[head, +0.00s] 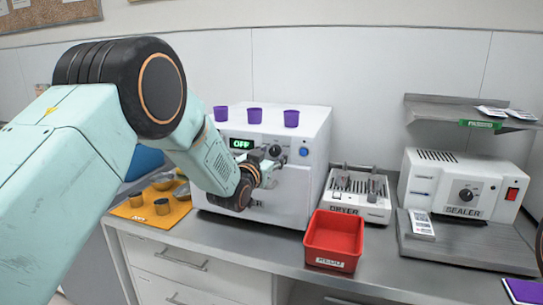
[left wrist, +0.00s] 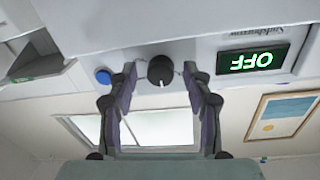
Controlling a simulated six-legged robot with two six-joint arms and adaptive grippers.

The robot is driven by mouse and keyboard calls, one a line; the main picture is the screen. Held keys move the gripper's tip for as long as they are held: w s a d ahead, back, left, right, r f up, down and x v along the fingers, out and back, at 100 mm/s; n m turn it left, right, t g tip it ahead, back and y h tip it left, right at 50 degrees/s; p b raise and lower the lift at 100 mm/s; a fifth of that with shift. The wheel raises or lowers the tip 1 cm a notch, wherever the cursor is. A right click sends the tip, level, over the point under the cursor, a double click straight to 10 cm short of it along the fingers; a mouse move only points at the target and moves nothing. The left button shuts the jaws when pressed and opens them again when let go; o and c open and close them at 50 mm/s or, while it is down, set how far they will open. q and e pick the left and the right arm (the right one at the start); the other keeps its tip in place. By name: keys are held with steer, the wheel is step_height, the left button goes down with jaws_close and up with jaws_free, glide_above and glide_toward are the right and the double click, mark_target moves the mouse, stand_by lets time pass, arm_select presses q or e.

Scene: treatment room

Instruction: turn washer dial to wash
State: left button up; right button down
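The washer (head: 318,110) is a white box on the counter, with a display (head: 241,144) reading OFF. Its black dial (head: 275,150) is partly covered by my left gripper (head: 268,172) in the head view. In the left wrist view, which is upside down, the dial (left wrist: 160,71) sits between the two fingertips of my left gripper (left wrist: 159,77), with its white mark pointing down in the picture. The fingers are spread, with a gap on each side of the dial. The OFF display (left wrist: 252,61) shows there too. My right gripper is not in view.
A blue button (head: 304,151) is right of the dial. Purple cups (head: 254,115) stand on the washer. A dryer rack (head: 356,195), a red bin (head: 333,240) and a sealer (head: 460,185) are to the right. An orange mat (head: 165,218) with metal cups lies left.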

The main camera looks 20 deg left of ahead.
arm_select(q)
steer(key=shift+a, duration=0.2)
steer(key=shift+c, duration=1.4)
steer(key=shift+d, duration=0.25)
steer(key=c, duration=0.5)
steer(key=shift+a, duration=0.15)
jaws_close()
steer(key=shift+m, duration=0.3)
steer(key=m+b, duration=0.1)
steer(key=m, duration=0.4)
steer(key=shift+r, duration=0.15)
steer(key=m, duration=0.2)
steer(key=m+b, duration=0.1)
steer(key=m, duration=0.2)
steer(key=shift+r+m+g+y, duration=0.15)
steer(key=shift+m+g+y, duration=0.15)
